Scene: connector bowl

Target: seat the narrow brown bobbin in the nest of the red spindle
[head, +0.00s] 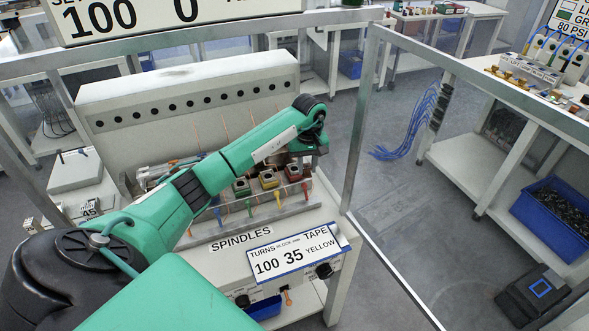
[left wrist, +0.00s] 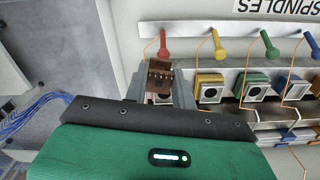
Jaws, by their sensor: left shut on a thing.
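The narrow brown bobbin (left wrist: 160,75) is between the two fingers of my left gripper (left wrist: 161,84), which is shut on it. The red spindle (head: 293,172) stands at the right end of the spindle row in the head view, just below my left gripper (head: 309,143). In the left wrist view the bobbin and fingers cover most of the red spindle's place, behind the red peg (left wrist: 162,45). I cannot tell whether the bobbin touches the nest. My right gripper is out of view.
The yellow spindle (left wrist: 210,90), green spindle (left wrist: 253,88) and blue spindle (left wrist: 293,88) stand close beside the held bobbin. Coloured pegs and thin copper wires rise near them. A metal frame post (head: 360,110) stands right of the bench. Blue cables (left wrist: 40,125) hang beyond it.

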